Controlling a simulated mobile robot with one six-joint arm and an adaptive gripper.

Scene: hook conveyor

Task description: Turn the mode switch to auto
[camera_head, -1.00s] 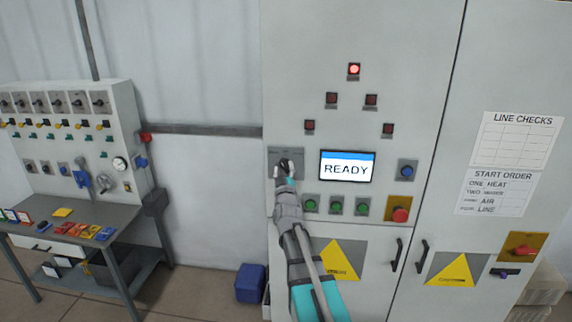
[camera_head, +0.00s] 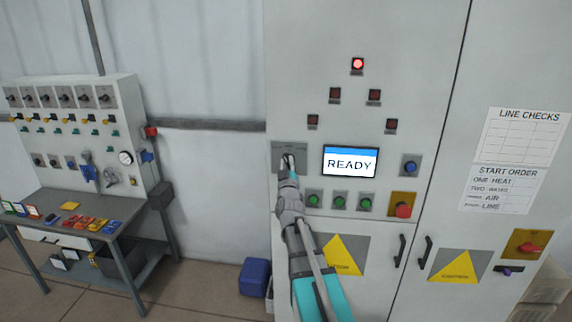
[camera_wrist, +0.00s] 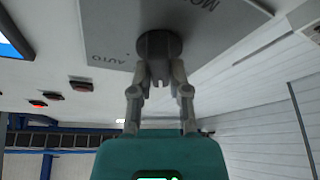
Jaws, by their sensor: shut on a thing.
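The mode switch is a dark round knob (camera_wrist: 158,44) on a grey plate (camera_wrist: 110,30) lettered AUTO, with part of another word cut off at the frame edge; the lettering is upside down in the wrist view. In the head view the plate (camera_head: 278,150) is on the cabinet front, left of the screen. My gripper (camera_wrist: 160,78) is shut on the knob, with its fingers close together at it. In the head view my gripper (camera_head: 288,163) covers most of the knob, so the pointer's direction is hidden.
The screen (camera_head: 350,162) reads READY. Green buttons (camera_head: 340,201), a red emergency button (camera_head: 403,209) and a blue button (camera_head: 410,167) are nearby. One red lamp (camera_head: 357,64) is lit above several dark ones. A workbench (camera_head: 60,205) stands at the left.

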